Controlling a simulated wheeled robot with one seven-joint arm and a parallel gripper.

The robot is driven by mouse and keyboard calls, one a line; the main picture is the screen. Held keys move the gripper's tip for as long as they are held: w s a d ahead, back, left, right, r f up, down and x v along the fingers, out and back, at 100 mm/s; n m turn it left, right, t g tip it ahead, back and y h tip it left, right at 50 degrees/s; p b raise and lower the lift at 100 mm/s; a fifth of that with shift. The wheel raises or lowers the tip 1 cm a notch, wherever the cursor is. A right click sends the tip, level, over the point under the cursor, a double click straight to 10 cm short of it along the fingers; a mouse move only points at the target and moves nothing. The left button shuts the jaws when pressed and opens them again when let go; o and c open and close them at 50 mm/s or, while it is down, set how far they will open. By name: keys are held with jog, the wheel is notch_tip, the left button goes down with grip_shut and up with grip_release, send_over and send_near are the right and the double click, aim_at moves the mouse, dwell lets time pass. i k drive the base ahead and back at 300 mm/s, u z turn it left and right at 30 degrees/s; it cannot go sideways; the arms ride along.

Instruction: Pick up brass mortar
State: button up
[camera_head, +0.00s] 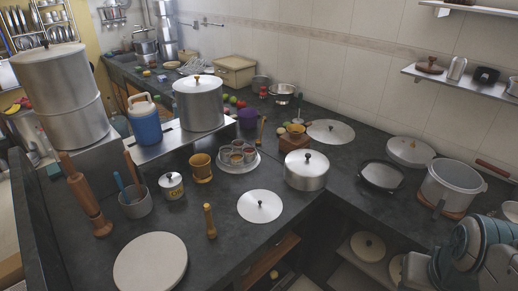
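The brass mortar (201,168) appears to be the golden-yellow, cup-shaped vessel standing upright on the dark counter, left of the middle. It stands just left of a round metal tray holding small cups. Parts of my white and teal arm show at the lower right corner, far from the mortar. I cannot make out gripper fingers there. Nothing is touching the mortar except the counter.
A lidded canister (171,186), a tray of cups (238,168), a flat lid (260,206), a pestle-shaped piece (209,221) and a lidded steel pot (306,171) surround it. A blue jug (145,124) stands behind. Some counter in front is bare.

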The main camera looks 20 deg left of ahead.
aim_at(200, 163)
jog(key=u, duration=0.05)
jog(key=i, duration=0.85)
jog(key=u, duration=0.8)
jog(key=i, duration=0.55)
jog(key=u, duration=0.5)
